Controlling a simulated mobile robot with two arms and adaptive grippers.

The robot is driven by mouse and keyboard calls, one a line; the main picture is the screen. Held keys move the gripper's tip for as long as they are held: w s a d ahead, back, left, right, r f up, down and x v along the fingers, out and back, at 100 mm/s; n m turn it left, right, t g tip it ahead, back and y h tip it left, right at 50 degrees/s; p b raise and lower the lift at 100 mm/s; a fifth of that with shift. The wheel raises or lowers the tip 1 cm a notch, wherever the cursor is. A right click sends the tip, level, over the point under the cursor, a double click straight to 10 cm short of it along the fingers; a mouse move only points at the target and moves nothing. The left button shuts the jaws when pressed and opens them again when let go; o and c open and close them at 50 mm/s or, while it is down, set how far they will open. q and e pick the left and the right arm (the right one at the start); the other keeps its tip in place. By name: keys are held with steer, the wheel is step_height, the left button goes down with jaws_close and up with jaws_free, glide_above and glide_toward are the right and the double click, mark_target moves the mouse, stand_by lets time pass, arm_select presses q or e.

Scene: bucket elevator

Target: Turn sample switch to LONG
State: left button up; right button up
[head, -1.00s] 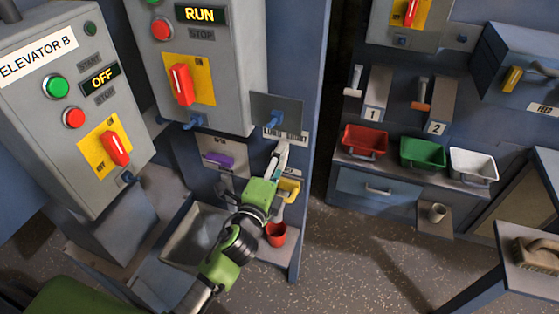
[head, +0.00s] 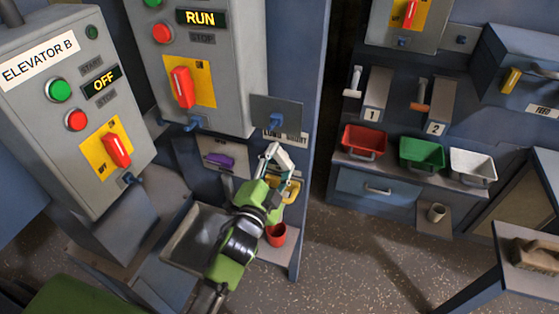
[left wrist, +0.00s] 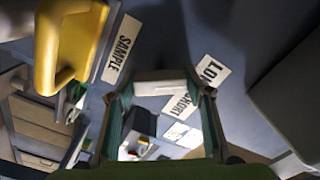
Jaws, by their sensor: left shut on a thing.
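My right gripper is out of view.
A yellow handle (left wrist: 68,45) is close beside the gripper in the left wrist view. A red cup (head: 276,236) stands below my left arm. The cabinet panel (head: 205,70) reads RUN. Red, green and white bins stand on the right bench, across open floor.

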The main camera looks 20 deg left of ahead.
arm_select(q)
steer(key=shift+f, duration=0.1)
stand_by(0.4)
steer(key=o, duration=1.1)
steer(key=shift+s, duration=0.1)
steer(key=s, duration=1.2)
steer(key=shift+a, duration=0.25)
steer(key=shift+w, duration=0.1)
